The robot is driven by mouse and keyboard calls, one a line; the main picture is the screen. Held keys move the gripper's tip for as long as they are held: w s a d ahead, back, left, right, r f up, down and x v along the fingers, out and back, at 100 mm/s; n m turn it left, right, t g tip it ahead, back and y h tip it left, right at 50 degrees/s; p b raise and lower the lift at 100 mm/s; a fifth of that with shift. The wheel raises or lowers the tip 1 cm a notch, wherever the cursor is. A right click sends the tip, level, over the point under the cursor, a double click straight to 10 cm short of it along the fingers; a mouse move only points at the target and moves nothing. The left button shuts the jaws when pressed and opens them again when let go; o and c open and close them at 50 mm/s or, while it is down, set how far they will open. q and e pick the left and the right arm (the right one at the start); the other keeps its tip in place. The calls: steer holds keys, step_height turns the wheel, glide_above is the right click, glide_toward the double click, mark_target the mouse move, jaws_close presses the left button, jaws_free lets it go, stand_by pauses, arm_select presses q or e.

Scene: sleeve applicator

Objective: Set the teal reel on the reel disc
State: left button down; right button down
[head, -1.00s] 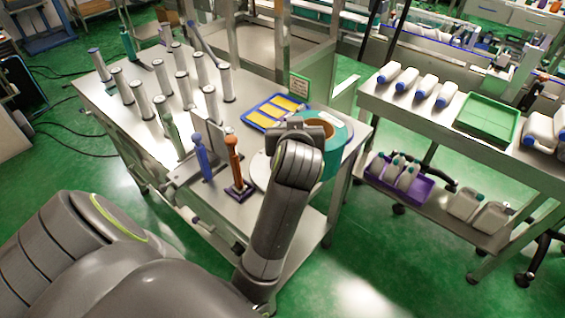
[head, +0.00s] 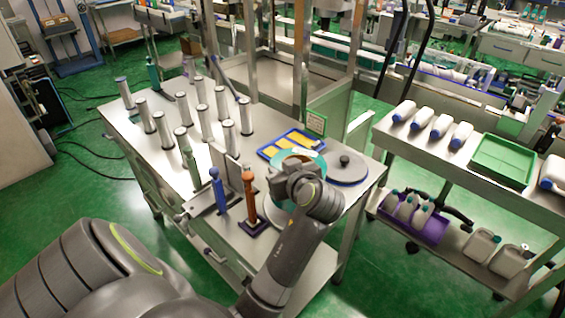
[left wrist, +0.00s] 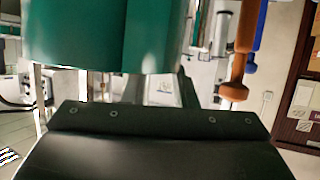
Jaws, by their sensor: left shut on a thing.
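The teal reel (head: 308,156) is a wide ring, held above the right part of the steel table (head: 163,187). My left gripper (head: 291,172) is shut on it and hides its near side. In the left wrist view the teal reel (left wrist: 100,38) fills the upper left. A pale round disc (head: 269,209) lies below the gripper, partly hidden by my arm. A grey-blue disc with a black knob (head: 352,173) lies right of the reel. I cannot tell for sure which is the reel disc. The reel appears apart from both. My right gripper is not in view.
An orange tool (head: 249,195) and a blue tool (head: 218,190) stand upright just left of the pale disc. Several pale cylinders (head: 162,130) stand further left. A blue tray with yellow cards (head: 268,151) lies behind the reel. A side shelf (head: 427,158) stands at right.

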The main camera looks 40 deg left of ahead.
arm_select(q)
steer(key=shift+f, duration=1.75)
steer(key=c, duration=1.5)
jaws_free()
steer(key=shift+f, duration=0.2)
steer(key=o, duration=0.3)
steer(key=shift+s+d, duration=0.1)
steer(key=shift+o, duration=0.2)
steer(key=shift+r, duration=0.15)
